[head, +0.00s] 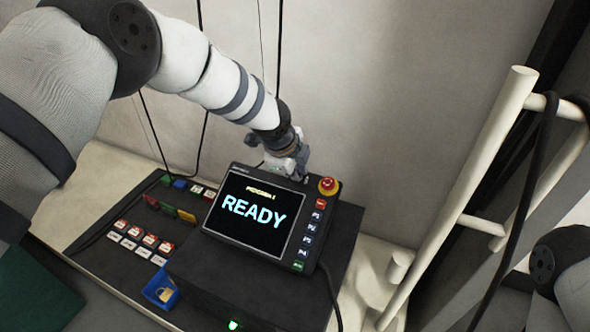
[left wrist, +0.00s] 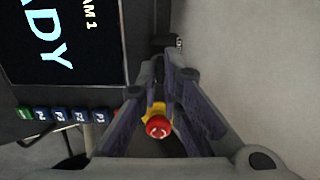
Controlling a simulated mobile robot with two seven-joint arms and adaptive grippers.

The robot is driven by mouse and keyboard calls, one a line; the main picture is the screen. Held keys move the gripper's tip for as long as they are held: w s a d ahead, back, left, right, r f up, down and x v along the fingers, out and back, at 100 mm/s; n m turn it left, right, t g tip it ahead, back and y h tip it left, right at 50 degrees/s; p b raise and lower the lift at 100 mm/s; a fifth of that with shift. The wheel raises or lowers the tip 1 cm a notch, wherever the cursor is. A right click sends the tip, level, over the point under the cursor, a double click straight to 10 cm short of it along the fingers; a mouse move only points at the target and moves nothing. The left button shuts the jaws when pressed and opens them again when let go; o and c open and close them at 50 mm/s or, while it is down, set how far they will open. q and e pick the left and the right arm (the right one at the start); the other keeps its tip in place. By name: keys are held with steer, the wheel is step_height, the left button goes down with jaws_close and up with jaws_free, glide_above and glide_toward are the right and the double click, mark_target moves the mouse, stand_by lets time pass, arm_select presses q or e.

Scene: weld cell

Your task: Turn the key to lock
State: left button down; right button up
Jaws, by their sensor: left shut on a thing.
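The teach pendant (head: 252,214) lies tilted on a dark box, its screen reading "READY". My left gripper (head: 303,174) is at the pendant's upper edge, left of the red emergency stop button (head: 328,185) on its yellow base. In the left wrist view, my left gripper's fingers (left wrist: 172,68) come together at the pendant's edge, with the red button (left wrist: 158,126) showing between them. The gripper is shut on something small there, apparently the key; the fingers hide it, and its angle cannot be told. My right gripper is out of view.
A blue bin (head: 160,288) with a padlock sits at the front of the dark bench panel. Red and white tags (head: 143,239) lie left of the pendant. A pale rack (head: 455,200) with a black cable stands at right. A wall is close behind.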

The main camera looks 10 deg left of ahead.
arm_select(q)
steer(key=n, duration=0.4)
steer(key=n+p, duration=0.1)
steer(key=n, duration=0.3)
steer(key=shift+n, duration=0.4)
steer(key=n, duration=0.4)
steer(key=shift+n, duration=2.2)
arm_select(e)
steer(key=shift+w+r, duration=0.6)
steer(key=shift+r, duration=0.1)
arm_select(q)
steer(key=shift+n, duration=0.3)
steer(key=c, duration=1.8)
jaws_free()
steer(key=shift+o, duration=0.2)
